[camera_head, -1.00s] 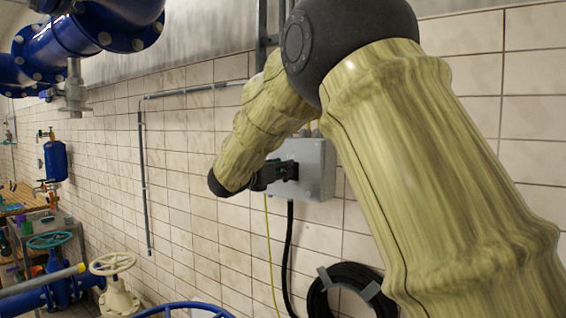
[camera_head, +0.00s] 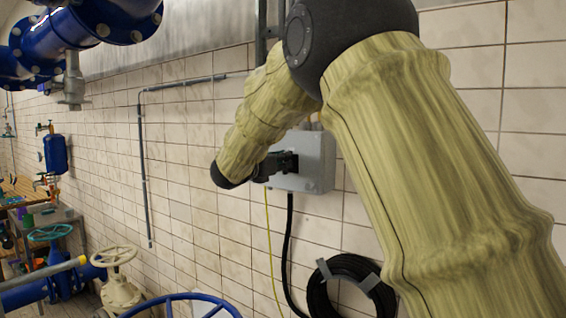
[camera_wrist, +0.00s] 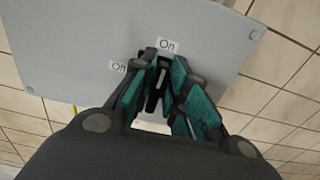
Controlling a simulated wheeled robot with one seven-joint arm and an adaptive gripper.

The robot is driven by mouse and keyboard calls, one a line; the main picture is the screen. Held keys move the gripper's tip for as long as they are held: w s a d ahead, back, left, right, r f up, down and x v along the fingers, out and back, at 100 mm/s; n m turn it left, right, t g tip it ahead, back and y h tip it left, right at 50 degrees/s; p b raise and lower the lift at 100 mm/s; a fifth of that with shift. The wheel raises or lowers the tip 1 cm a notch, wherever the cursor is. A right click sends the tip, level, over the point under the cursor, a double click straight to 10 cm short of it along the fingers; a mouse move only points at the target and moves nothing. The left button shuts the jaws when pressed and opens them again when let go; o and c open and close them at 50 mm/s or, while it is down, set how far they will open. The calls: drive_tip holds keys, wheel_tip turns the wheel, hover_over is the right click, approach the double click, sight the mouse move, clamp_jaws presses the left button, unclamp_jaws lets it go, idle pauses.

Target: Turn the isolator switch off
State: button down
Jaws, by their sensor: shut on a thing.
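The isolator switch box is a grey box (camera_head: 318,163) on the tiled wall; its front face (camera_wrist: 80,50) fills the upper part of the wrist view. It bears an "On" label (camera_wrist: 167,46) and an "Off" label (camera_wrist: 119,67) to the left of it. My gripper (camera_head: 290,163) is at the box's front face. In the wrist view its teal-padded fingers (camera_wrist: 163,82) are closed around the dark switch handle (camera_wrist: 153,88), just below the "On" label. The fingers hide most of the handle, so its exact angle is hard to tell.
A black cable runs down from the box, beside a thin yellow-green wire (camera_head: 270,245). A coiled black hose (camera_head: 345,285) hangs below right. A blue handwheel (camera_head: 185,300) and a cream valve wheel (camera_head: 113,257) stand lower left. The wall left of the box is largely clear.

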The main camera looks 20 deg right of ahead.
drive_tip(key=shift+f+n+b, duration=0.3)
drive_tip(key=shift+b, duration=1.5)
drive_tip(key=n+b, duration=0.1)
drive_tip(key=b, duration=0.3)
drive_tip(key=n+b, duration=0.1)
drive_tip(key=b, duration=0.3)
drive_tip(key=shift+w+a+r+n+b, duration=0.1)
drive_tip(key=shift+w+a+n+b, duration=0.05)
drive_tip(key=shift+n+b, duration=0.75)
drive_tip(key=shift+b, duration=0.15)
drive_tip(key=shift+w+a+f+n+p, duration=0.1)
drive_tip(key=shift+w+f+n+p, duration=0.1)
drive_tip(key=shift+n, duration=1.95)
drive_tip(key=shift+w+a+f+n+p, duration=0.15)
drive_tip(key=shift+n+p, duration=0.1)
drive_tip(key=shift+n, duration=1.85)
drive_tip(key=shift+w+a+f+n+p, duration=0.1)
drive_tip(key=shift+f+n+p, duration=0.1)
drive_tip(key=shift+n, duration=1.95)
